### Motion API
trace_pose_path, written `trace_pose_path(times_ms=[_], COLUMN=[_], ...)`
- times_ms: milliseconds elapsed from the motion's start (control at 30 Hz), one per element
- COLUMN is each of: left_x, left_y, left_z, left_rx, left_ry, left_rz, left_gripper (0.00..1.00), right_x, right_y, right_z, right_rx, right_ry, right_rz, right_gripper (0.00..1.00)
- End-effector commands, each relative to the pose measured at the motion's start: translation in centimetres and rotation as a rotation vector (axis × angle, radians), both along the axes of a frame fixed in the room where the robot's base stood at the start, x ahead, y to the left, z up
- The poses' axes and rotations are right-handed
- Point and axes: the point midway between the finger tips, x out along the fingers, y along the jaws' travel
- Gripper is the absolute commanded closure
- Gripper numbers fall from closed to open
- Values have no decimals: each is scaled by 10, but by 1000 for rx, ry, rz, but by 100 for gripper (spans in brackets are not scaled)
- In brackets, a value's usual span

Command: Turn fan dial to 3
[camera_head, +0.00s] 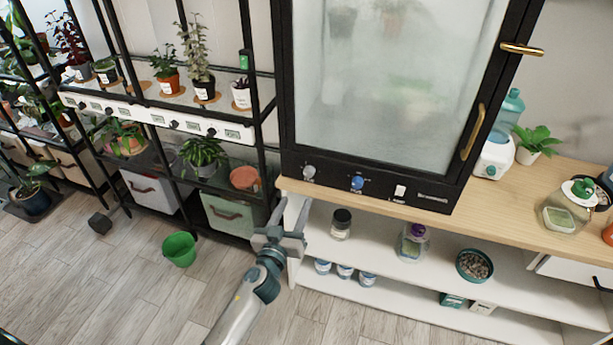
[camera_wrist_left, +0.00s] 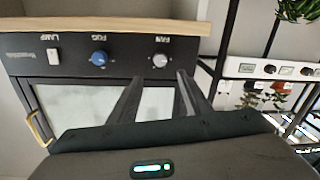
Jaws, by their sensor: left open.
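The fan dial (camera_head: 308,172) is a small silver knob at the left end of the black cabinet's lower panel (camera_head: 330,178). In the left wrist view the picture is upside down, and the fan dial (camera_wrist_left: 160,60) sits beside its FAN label, just beyond my fingertips. Its number setting is too small to read. My left gripper (camera_head: 291,214) is open and empty, below and slightly left of the dial, apart from it. In the left wrist view its two dark fingers (camera_wrist_left: 158,82) point toward the panel. My right gripper is not in view.
A blue fog knob (camera_head: 357,182) and a white lamp switch (camera_head: 400,191) share the panel. The cabinet stands on a wooden bench top (camera_head: 470,215) with jars on shelves beneath. A plant rack (camera_head: 262,125) stands close on the left. A green bucket (camera_head: 180,249) is on the floor.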

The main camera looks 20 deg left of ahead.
Motion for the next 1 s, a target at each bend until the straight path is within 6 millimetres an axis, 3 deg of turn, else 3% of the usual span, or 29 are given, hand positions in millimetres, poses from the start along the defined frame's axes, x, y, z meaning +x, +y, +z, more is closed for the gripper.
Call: trace_pose_path(times_ms=[300, 600, 800, 1000], left_x=[58, 105, 121, 125], left_y=[1, 1, 1, 1], left_z=[1, 0, 0, 0], left_rx=[1, 1, 1, 0], left_ry=[-1, 0, 0, 0], left_rz=[1, 0, 1, 1], left_gripper=[56, 56, 56, 56], right_x=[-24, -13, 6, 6], right_y=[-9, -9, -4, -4], right_z=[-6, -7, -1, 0], right_rx=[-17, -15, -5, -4], right_ry=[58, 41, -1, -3], right_rz=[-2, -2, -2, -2], right_gripper=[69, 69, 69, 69])
